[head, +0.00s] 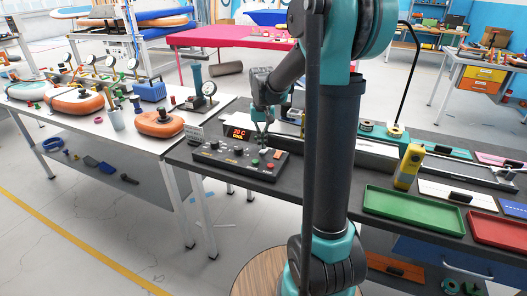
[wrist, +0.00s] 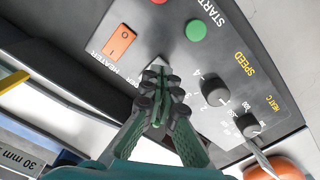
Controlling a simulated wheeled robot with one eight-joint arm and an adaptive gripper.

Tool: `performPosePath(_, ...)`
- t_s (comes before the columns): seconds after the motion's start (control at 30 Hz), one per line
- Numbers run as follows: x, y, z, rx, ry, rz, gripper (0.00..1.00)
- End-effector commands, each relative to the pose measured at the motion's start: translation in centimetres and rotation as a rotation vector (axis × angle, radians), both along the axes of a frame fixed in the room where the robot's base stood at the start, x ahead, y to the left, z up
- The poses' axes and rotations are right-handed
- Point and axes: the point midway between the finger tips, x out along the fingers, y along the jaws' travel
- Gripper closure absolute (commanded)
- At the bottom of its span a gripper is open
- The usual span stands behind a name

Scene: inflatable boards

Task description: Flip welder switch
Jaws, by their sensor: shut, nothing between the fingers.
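The welder's dark control box (head: 225,160) stands on the bench and carries knobs, buttons and a red-lit display (head: 237,133). In the wrist view, its panel (wrist: 165,15) shows an orange rocker switch (wrist: 121,41) beside the label HEATER. A green button (wrist: 196,30) and two black knobs, the larger one (wrist: 214,91) by the SPEED label, also show. My gripper (wrist: 160,78) is shut and empty, with its tips over the panel just below and right of the orange switch. The tips partly cover a label. I cannot tell whether they touch the panel.
A green tray (head: 413,209) and a red tray (head: 497,231) lie on the same bench to the right. A yellow handheld device (head: 408,167) stands near them. Orange inflatable pieces (head: 158,124) and a gauge (head: 209,89) are on the left table.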

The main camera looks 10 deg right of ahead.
Motion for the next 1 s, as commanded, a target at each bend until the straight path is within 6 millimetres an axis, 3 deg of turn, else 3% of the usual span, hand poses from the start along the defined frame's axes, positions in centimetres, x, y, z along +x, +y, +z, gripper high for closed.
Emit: performPosePath(1.0, 0.0, 0.0, -1.4, 0.0, 0.0, 0.0, 1.0)
